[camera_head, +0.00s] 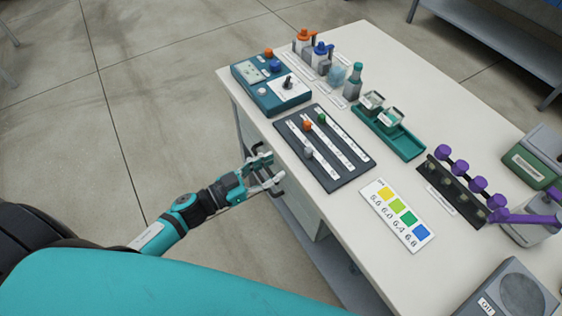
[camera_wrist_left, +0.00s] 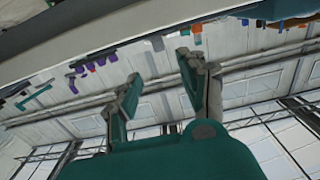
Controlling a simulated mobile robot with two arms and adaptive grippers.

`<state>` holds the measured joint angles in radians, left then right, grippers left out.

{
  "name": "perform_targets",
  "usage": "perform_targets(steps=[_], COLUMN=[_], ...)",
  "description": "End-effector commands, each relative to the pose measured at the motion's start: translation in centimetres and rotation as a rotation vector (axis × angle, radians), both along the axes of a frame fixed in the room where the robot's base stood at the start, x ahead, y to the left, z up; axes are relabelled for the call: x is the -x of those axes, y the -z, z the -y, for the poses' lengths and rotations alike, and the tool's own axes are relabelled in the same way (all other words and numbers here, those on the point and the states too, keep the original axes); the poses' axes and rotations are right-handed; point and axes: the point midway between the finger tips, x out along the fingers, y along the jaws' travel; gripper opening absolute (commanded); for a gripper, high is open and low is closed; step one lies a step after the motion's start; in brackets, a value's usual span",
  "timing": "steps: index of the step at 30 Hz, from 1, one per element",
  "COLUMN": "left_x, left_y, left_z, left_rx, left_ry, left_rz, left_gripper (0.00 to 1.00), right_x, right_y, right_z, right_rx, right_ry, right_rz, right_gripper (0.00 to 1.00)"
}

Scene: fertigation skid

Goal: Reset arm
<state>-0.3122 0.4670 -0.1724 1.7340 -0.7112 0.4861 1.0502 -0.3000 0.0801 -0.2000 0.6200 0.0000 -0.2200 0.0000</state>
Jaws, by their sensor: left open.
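My left arm comes in from the lower left in the head view, teal and dark grey. My left gripper (camera_head: 268,172) is at the left edge of the white table (camera_head: 262,123), beside it, below the slider panel in the picture. In the left wrist view its two fingers (camera_wrist_left: 158,82) are spread apart with nothing between them. Behind them I see a pale wall or ceiling with beams. My right gripper is not in view.
On the table stand a teal control box (camera_head: 270,84), a dark slider panel (camera_head: 324,148), a teal tray (camera_head: 408,148), a colour chart (camera_head: 396,215), purple-handled valves (camera_head: 461,186) and a grey speaker-like box (camera_head: 508,291). Open floor (camera_head: 140,100) lies left of the table.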

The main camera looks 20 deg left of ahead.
Motion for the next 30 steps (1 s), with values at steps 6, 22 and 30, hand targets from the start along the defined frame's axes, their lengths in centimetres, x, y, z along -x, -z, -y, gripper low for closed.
perform_targets(steps=[6, 22, 30], left_x=[0.1, -0.3, 4.1], left_y=[0.0, 4.3, 22.0], left_z=[-0.1, -1.9, -7.7], left_rx=[0.000, -0.026, -0.205], left_ry=[0.000, -0.097, -0.398], left_rz=[0.000, -0.070, -0.417], left_gripper=[0.42, 0.42, 0.42], right_x=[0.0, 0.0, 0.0], right_y=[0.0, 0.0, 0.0], right_z=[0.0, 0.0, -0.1], right_rx=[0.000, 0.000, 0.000], right_ry=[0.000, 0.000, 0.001], right_rz=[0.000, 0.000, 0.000], right_gripper=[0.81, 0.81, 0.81])
